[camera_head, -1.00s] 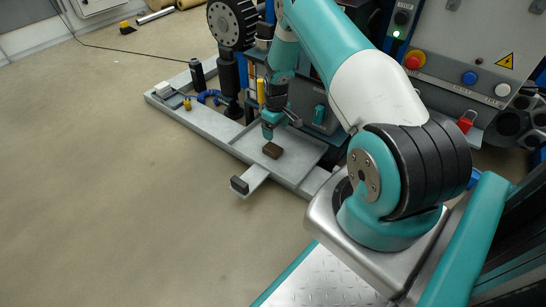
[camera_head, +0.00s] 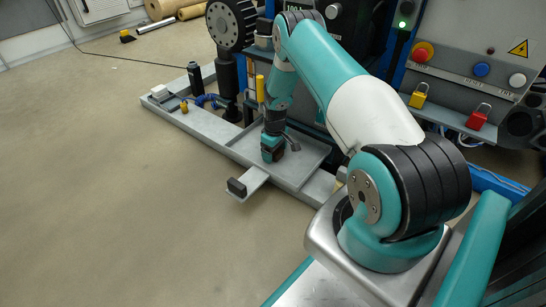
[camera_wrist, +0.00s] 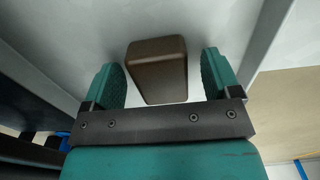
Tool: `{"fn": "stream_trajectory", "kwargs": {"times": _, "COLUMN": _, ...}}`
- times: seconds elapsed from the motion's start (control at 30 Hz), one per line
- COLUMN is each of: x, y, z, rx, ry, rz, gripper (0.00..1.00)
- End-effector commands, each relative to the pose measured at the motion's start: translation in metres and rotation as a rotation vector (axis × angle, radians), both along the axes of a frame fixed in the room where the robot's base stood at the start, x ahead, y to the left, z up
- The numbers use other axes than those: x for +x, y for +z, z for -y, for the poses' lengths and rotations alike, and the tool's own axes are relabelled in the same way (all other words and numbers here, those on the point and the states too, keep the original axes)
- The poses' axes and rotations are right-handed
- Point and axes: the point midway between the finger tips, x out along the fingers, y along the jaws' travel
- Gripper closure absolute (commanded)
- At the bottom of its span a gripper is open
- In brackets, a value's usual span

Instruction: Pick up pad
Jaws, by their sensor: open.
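The pad (camera_wrist: 157,70), a brown block with rounded edges, lies on the light grey tray surface in the wrist view. My gripper (camera_wrist: 163,78) is open, with one teal finger on each side of the pad. There is a gap between the pad and each finger, wider on the right. In the head view my gripper (camera_head: 272,156) is low over the grey tray (camera_head: 306,150) and hides the pad.
A small dark block (camera_head: 236,187) stands at the end of a ledge in front of the tray. A black cylinder (camera_head: 195,77) and blue coil (camera_head: 208,100) are further left. The machine with buttons (camera_head: 481,69) and padlocks (camera_head: 418,96) rises behind.

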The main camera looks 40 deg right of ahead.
Motion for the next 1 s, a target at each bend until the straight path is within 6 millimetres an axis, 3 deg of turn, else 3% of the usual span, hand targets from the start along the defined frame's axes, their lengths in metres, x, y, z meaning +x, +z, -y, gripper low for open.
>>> {"fn": "stream_trajectory", "kwargs": {"times": 0.1, "x": 0.0, "y": 0.002, "z": 0.0, "rx": 0.0, "ry": 0.0, "rz": 0.001, "gripper": 0.17}}
{"fn": "stream_trajectory", "kwargs": {"times": 0.13, "x": 0.0, "y": 0.002, "z": 0.0, "rx": 0.0, "ry": 0.0, "rz": 0.001, "gripper": 0.22}}
{"fn": "stream_trajectory", "kwargs": {"times": 0.3, "x": 0.0, "y": 0.002, "z": 0.0, "rx": 0.0, "ry": 0.0, "rz": 0.0, "gripper": 0.61}}
{"fn": "stream_trajectory", "kwargs": {"times": 0.37, "x": 0.0, "y": 0.002, "z": 0.0, "rx": 0.0, "ry": 0.0, "rz": 0.0, "gripper": 0.7}}
{"fn": "stream_trajectory", "kwargs": {"times": 0.77, "x": 0.001, "y": 0.011, "z": 0.0, "rx": -0.001, "ry": 0.0, "rz": 0.001, "gripper": 0.7}}
{"fn": "stream_trajectory", "kwargs": {"times": 0.87, "x": 0.001, "y": 0.024, "z": 0.0, "rx": -0.001, "ry": 0.0, "rz": 0.002, "gripper": 0.7}}
{"fn": "stream_trajectory", "kwargs": {"times": 1.0, "x": 0.001, "y": 0.055, "z": 0.0, "rx": -0.002, "ry": 0.0, "rz": 0.003, "gripper": 0.7}}
